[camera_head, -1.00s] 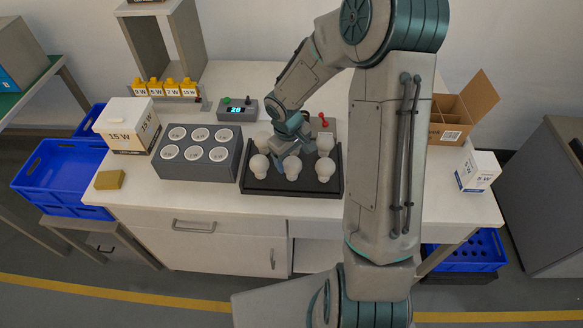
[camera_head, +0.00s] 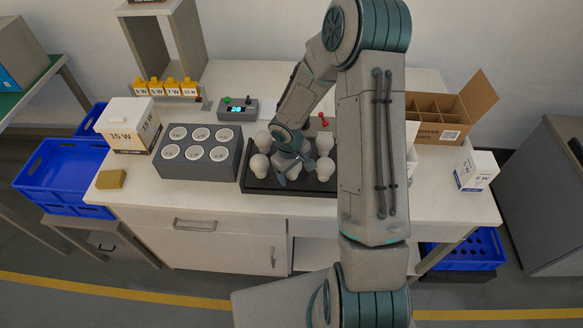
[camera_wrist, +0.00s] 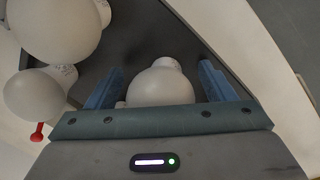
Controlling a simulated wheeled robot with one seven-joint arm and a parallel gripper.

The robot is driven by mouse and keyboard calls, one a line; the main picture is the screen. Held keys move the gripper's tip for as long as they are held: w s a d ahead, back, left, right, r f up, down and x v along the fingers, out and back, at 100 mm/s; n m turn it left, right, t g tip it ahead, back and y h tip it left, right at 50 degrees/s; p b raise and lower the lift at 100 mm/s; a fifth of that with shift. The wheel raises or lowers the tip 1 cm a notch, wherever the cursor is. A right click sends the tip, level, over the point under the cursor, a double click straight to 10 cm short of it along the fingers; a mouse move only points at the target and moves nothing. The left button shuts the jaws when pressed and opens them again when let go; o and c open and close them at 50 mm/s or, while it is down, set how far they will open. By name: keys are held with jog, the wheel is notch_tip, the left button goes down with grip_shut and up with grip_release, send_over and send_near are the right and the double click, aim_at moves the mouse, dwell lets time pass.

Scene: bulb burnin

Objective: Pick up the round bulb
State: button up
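My gripper (camera_head: 288,174) is low over the front middle of the black bulb tray (camera_head: 258,185). In the wrist view my gripper (camera_wrist: 162,72) is open, with its two blue fingers on either side of a white, round-headed bulb (camera_wrist: 160,88). Small gaps show between the fingers and this bulb. In the head view the gripper hides this bulb. Other white bulbs stand in the tray: two on the left (camera_head: 260,166) and two on the right (camera_head: 325,168). In the wrist view a larger-looking bulb (camera_wrist: 55,28) and another bulb (camera_wrist: 36,95) are at left.
A grey block with several round sockets (camera_head: 168,172) stands left of the tray. A control box with a lit display (camera_head: 237,110) is behind. A 15 W box (camera_head: 122,130), a yellow sponge (camera_head: 111,179), an open carton (camera_head: 440,132) and a small white box (camera_head: 476,170) stand on the table.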

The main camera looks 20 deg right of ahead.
jog(key=c, duration=0.9)
jog(key=shift+r, duration=0.1)
